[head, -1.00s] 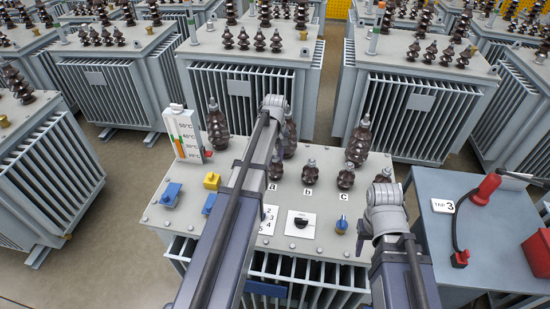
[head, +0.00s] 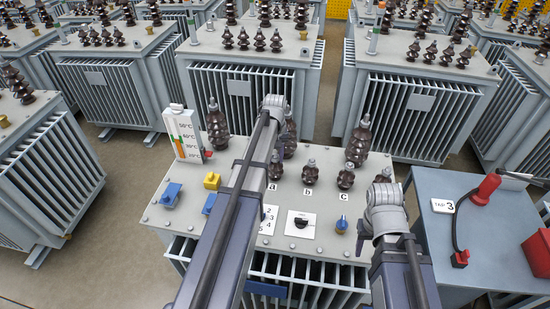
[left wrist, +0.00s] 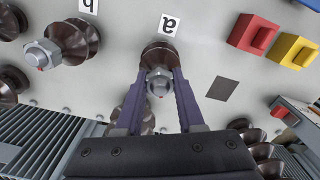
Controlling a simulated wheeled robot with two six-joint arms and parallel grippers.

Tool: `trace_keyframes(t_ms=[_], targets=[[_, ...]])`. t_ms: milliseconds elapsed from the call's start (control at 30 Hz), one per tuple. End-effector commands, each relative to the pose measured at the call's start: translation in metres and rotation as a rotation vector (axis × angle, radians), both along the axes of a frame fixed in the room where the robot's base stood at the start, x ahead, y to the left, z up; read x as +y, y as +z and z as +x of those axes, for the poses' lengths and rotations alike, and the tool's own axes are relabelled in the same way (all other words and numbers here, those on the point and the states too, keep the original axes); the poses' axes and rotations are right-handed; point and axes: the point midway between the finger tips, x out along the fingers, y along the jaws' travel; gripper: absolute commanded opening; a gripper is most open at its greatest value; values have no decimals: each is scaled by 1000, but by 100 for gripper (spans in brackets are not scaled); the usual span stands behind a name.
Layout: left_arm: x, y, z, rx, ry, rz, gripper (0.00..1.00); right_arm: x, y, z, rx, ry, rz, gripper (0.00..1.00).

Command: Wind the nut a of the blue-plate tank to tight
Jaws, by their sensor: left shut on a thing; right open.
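The near tank (head: 185,222) has a blue plate (head: 266,289) low on its front, partly behind my left arm. On its lid stand short brown bushings a (head: 276,172), b (head: 310,176) and c (head: 345,179). In the left wrist view, my left gripper (left wrist: 160,86) is shut with its two purple fingers on either side of the grey nut a (left wrist: 159,83), on top of bushing a beside the label. In the head view my left arm hides this gripper. Nut b (left wrist: 41,55) sits untouched beside it. My right arm's wrist shows at right in the head view, but its gripper does not.
Tall brown bushings (head: 217,126) stand behind the short ones. A temperature gauge (head: 186,135), a yellow block (head: 212,181) and a blue block (head: 170,195) are on the lid's left. A dial (head: 301,223) is in front. A grey cabinet (head: 490,240) stands at right.

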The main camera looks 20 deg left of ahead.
Motion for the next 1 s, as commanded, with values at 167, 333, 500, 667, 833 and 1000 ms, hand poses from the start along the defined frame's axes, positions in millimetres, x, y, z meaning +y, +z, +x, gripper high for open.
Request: trace_keyframes(t_ms=[167,333,500,667,833,1000], targets=[[0,0,0,1,-44,-1,0,0,0,0,0,0,0,50],[0,0,0,1,-200,-1,0,0,0,0,0,0,0,50],[0,0,0,1,-245,-1,0,0,0,0,0,0,0,50],[0,0,0,1,-244,-1,0,0,0,0,0,0,0,50],[0,0,0,1,-311,-1,42,0,0,0,0,0,0,50],[0,0,0,0,-309,0,61,0,0,0,0,0,0,50]])
